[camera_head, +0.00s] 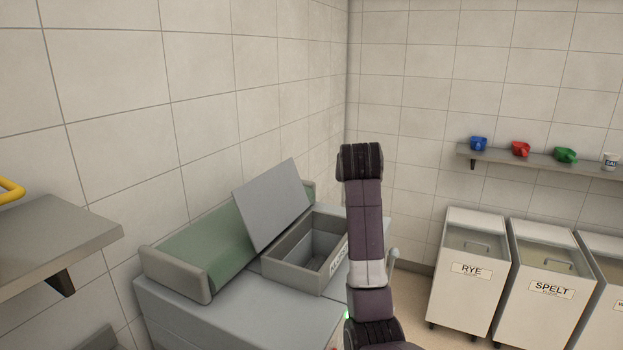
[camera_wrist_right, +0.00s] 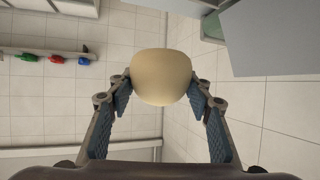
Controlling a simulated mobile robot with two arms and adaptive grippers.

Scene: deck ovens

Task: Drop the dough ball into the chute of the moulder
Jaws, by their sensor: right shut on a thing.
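The moulder (camera_head: 180,318) stands against the left wall in the head view, with a green belt (camera_head: 208,248) and a tilted grey plate (camera_head: 272,205). Its chute (camera_head: 287,280) is a grey open-topped box with a partly hidden label; no dough shows in it. In the right wrist view my right gripper (camera_wrist_right: 160,88) is shut on the pale, rounded dough ball (camera_wrist_right: 160,72), one finger on each side. My right arm rises in front of the chute's right side in the head view, where the gripper and ball cannot be made out. My left gripper is out of view.
RYE (camera_head: 470,275) and SPELT (camera_head: 548,285) bins stand at the right. A wall shelf (camera_head: 530,162) holds blue, red and green scoops and a white cup. A grey shelf (camera_head: 55,240) juts out at the left. Space above the chute looks clear.

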